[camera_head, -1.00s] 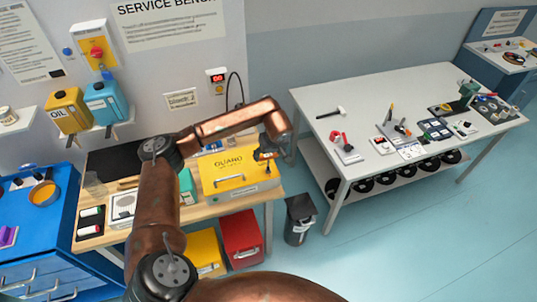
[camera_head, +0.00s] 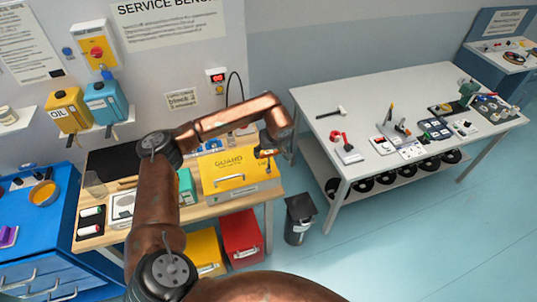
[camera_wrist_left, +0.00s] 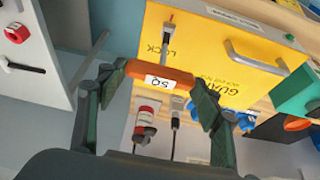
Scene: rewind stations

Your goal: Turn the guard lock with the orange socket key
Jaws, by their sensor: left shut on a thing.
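The yellow guard (camera_head: 235,180), lettered GUARD, stands on the wooden service bench. In the left wrist view the guard (camera_wrist_left: 205,50) shows a bar handle and the word LOCK. My left gripper (camera_wrist_left: 158,92) is shut on the orange socket key (camera_wrist_left: 172,76), gripping its crossbar, which bears an SQ label. The key's metal shaft runs to the guard beside the word LOCK; I cannot tell how fully its end sits on the lock. In the head view the orange key (camera_head: 266,154) is at the guard's right end, below my left wrist. My right gripper is not in view.
A teal box (camera_head: 186,187) stands left of the guard. Red (camera_head: 241,238) and yellow (camera_head: 203,252) bins are under the bench. A dark waste bin (camera_head: 299,218) stands on the floor between the bench and the white table (camera_head: 350,98). The floor at right is clear.

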